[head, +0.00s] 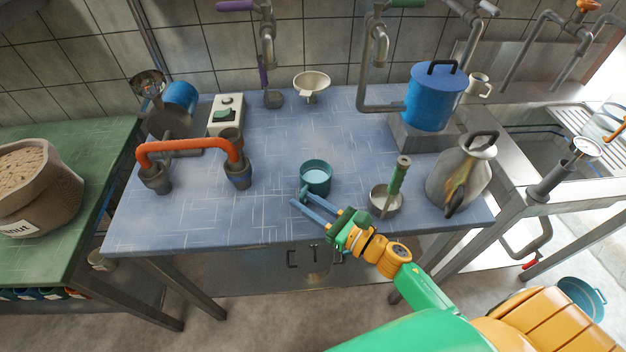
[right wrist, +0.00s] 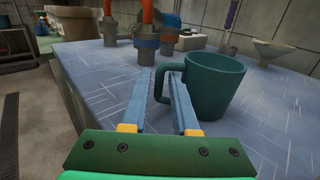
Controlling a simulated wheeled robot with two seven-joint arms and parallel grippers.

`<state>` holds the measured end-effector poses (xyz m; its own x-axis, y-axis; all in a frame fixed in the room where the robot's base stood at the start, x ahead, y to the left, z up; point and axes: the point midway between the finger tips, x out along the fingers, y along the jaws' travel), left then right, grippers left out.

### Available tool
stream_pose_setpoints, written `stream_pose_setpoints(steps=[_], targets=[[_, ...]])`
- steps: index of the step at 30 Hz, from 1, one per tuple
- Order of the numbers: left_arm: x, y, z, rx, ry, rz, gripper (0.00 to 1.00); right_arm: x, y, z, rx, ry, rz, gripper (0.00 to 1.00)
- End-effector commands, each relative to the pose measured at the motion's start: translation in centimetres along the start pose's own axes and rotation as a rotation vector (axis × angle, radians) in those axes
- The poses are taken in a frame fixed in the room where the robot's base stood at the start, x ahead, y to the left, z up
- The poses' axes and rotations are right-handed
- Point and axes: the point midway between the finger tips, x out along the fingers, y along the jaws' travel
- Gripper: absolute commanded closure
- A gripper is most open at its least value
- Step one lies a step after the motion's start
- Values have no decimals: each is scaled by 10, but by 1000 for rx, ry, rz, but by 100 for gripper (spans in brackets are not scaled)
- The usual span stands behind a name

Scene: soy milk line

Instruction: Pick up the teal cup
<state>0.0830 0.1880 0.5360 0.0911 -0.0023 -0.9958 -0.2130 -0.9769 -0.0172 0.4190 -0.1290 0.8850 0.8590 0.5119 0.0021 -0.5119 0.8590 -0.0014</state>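The teal cup (head: 316,178) stands upright on the blue table (head: 270,215), near its front edge, with something pale inside. Its handle points toward the front left in the head view. My right gripper (head: 299,200) is at the cup's front left, fingers apart. In the right wrist view the cup (right wrist: 215,85) is right of the fingers, and its handle (right wrist: 168,84) is by the fingertips (right wrist: 160,75). The handle appears to lie between or just beyond the two fingers; I cannot tell if they touch it. My left gripper is not in view.
A metal bowl (head: 386,201) with a green-handled tool (head: 399,176) stands right of the cup, near a steel jug (head: 463,172). A blue pot (head: 434,100) is behind. An orange pipe (head: 187,145) stands at left. The table's middle is clear.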

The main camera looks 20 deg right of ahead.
Motion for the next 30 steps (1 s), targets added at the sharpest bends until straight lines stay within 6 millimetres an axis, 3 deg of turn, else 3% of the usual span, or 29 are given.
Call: stream_pose_setpoints(steps=[3, 7, 13, 16, 30], targets=[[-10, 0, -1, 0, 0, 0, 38, 26, 0, 3, 2, -3, -1, 72], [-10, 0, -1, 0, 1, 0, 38, 40, 1, 0, 2, -2, 0, 72], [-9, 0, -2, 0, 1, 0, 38, 40, 1, -1, 1, 0, 0, 72], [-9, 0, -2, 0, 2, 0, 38, 40, 1, -1, 1, 0, 0, 99], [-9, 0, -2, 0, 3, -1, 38, 39, 1, -1, 2, 0, 0, 100]])
